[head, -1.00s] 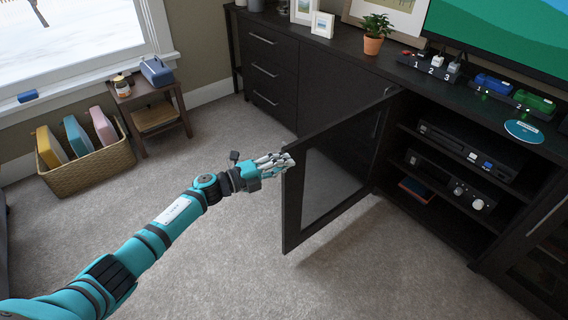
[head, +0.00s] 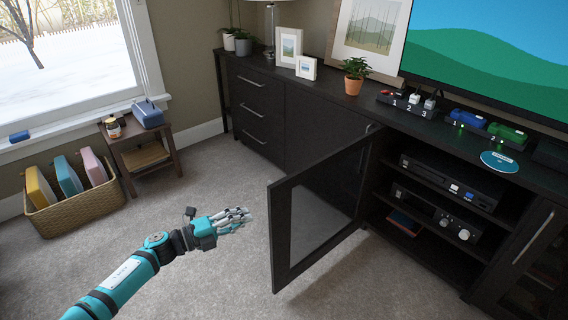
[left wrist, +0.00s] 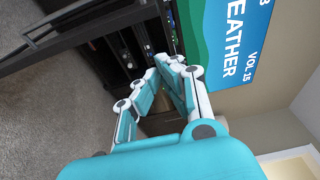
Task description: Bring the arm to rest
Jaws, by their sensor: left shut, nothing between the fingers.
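My left arm comes in from the lower left in the head view. Its teal and grey left gripper (head: 234,220) is shut and empty, held in the air over the carpet. It is just left of the open cabinet door (head: 281,240), with a small gap seen between the fingertips and the door. In the left wrist view the gripper's fingers (left wrist: 170,75) reach forward close together with nothing held. My right gripper shows in neither view.
The glass-fronted door stands open from the dark cabinet (head: 300,85), whose shelves hold a black player (head: 450,180) and a receiver (head: 435,212). A wicker basket (head: 80,212) and a small side table (head: 150,165) stand at the left. Carpet is clear between.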

